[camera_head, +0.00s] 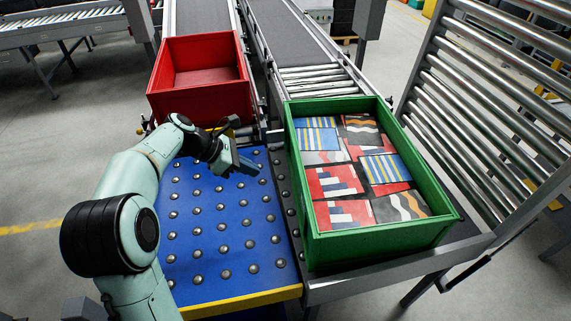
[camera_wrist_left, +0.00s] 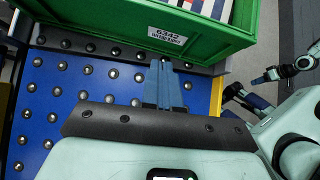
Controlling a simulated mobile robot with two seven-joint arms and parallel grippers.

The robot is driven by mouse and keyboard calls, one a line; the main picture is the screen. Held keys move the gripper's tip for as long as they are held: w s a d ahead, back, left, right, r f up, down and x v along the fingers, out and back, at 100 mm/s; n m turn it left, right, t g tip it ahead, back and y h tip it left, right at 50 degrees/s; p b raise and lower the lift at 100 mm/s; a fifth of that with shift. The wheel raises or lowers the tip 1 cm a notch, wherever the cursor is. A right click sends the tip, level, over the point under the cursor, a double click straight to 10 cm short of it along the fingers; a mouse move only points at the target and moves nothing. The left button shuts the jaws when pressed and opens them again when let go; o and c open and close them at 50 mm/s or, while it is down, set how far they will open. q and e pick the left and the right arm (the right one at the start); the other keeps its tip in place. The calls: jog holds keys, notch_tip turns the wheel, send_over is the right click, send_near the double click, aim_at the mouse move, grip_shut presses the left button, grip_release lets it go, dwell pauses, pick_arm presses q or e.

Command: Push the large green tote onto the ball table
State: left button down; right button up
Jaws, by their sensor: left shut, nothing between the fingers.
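The large green tote (camera_head: 385,241) stands on the grey conveyor bed to the right of the ball table, filled with several patterned packages. Its labelled side wall (camera_wrist_left: 185,38) crosses the top of the left wrist view. The ball table (camera_head: 207,275) is blue with rows of steel balls and a yellow front edge; its surface (camera_wrist_left: 40,115) also shows in the left wrist view. My left gripper (camera_head: 246,168) is shut and empty over the ball table, left of the tote. Its fingers (camera_wrist_left: 164,85) point towards the tote wall; contact is unclear. Part of my right arm shows at the right, its jaws unclear.
An empty red tote (camera_head: 203,108) stands just behind the ball table. Grey belt conveyors (camera_head: 290,32) run away at the back. An upright rack of metal rollers (camera_head: 480,105) stands to the right of the green tote. The ball table's top is bare.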

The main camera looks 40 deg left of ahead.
pick_arm(q)
send_near(300, 182)
jog(key=shift+x, duration=2.9)
pick_arm(e)
jog(key=shift+a+f, duration=0.15)
jog(key=shift+f, duration=0.05)
